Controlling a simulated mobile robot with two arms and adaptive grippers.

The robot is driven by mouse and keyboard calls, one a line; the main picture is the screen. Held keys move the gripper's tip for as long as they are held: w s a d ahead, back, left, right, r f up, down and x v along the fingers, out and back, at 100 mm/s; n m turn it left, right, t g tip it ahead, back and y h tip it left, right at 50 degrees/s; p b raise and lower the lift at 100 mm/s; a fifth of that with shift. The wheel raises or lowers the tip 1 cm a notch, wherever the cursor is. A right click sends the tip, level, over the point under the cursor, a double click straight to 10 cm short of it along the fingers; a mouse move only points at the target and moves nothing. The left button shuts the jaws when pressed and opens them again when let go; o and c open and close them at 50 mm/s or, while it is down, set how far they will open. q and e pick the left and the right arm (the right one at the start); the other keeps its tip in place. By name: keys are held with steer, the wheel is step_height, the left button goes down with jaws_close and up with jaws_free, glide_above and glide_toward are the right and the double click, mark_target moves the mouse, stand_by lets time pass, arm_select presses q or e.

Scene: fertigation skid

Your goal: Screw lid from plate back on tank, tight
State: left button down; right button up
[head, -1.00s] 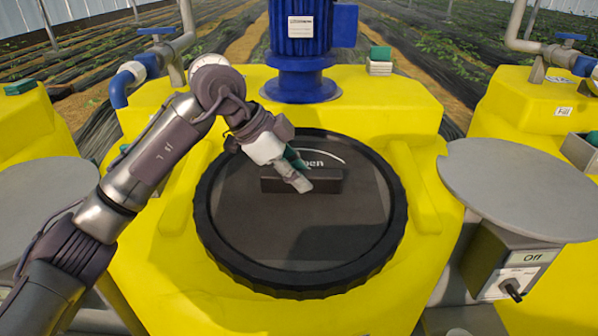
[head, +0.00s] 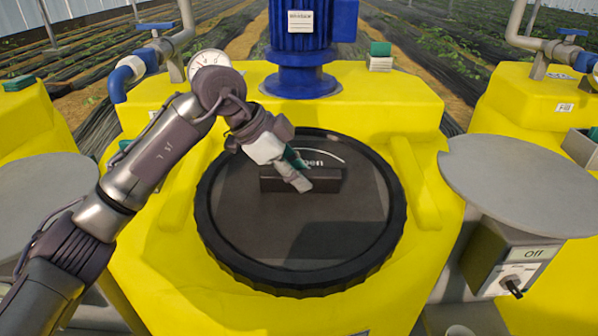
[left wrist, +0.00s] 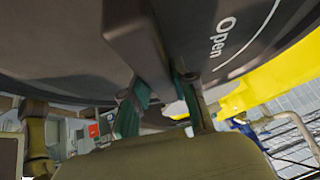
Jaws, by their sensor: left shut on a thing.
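The black round lid (head: 300,235) sits on top of the yellow tank (head: 400,105) in the middle of the head view. Its ribbed rim appears to lie level on the tank. A raised bar handle (head: 325,181) crosses its upper middle, with the word "Open" partly visible behind it. My left gripper (head: 299,176) is shut on this handle. In the left wrist view the green-padded fingers (left wrist: 160,112) close around the bar of the lid (left wrist: 235,55). The lid's thread and the tank opening are hidden. My right gripper is not in view.
A grey round plate (head: 520,185) stands empty to the right, above a switch box (head: 505,275) reading "Off". Another grey plate (head: 35,195) is at the left. A blue motor (head: 302,50) stands behind the lid. Pipes with blue valves (head: 140,70) are behind.

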arm_select(q)
steer(key=shift+r, duration=0.1)
stand_by(0.7)
steer(key=c, duration=0.8)
jaws_free()
steer(key=shift+s, duration=0.1)
steer(key=shift+c, duration=0.2)
steer(key=o, duration=0.3)
steer(key=shift+f, duration=0.25)
steer(key=shift+r, duration=0.1)
steer(key=c, duration=1)
jaws_close()
